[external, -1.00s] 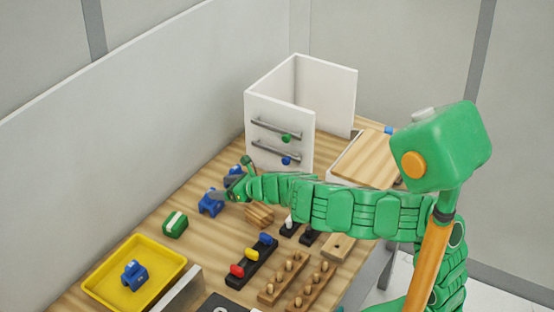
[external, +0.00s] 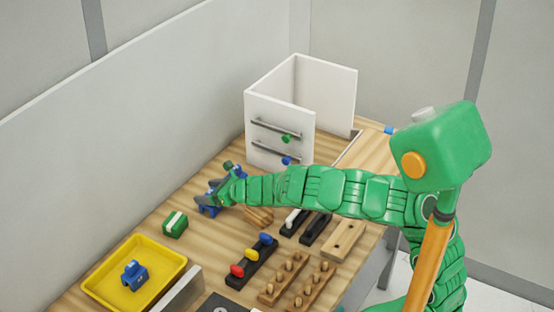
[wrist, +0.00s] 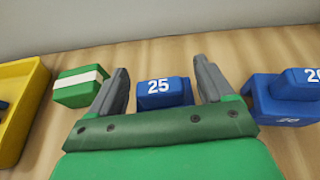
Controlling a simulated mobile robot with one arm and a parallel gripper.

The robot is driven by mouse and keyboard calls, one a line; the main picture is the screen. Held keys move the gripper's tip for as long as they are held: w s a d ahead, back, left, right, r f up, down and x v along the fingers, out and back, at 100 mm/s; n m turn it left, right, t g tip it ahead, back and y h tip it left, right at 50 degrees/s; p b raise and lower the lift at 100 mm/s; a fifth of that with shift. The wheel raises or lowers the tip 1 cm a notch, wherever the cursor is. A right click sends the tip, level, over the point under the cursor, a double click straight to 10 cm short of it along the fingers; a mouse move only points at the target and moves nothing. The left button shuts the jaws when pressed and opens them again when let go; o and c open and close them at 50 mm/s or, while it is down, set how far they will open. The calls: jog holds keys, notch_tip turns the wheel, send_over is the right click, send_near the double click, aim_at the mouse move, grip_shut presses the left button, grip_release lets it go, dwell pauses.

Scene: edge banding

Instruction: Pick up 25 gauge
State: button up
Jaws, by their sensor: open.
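The blue gauge marked 25 (wrist: 165,93) sits on the wooden table, between my two fingertips in the wrist view. My gripper (wrist: 158,85) is open, with one grey finger to each side of the gauge and visible gaps on both sides. In the external view my gripper (external: 218,188) is low over the table, and the blue gauge (external: 206,209) is partly hidden behind it. Whether the fingers reach down around the gauge or stop in front of it, I cannot tell.
A green and white block (wrist: 80,86) lies left of the gauge, and another blue gauge (wrist: 284,100) lies close on the right. A yellow tray (external: 172,254) holds a blue piece. A white cabinet (external: 280,155) stands behind.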

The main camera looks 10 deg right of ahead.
jog(key=shift+x, duration=1)
jog(key=shift+c, duration=0.2)
jog(key=c, duration=1.1)
jog(key=shift+r, duration=0.15)
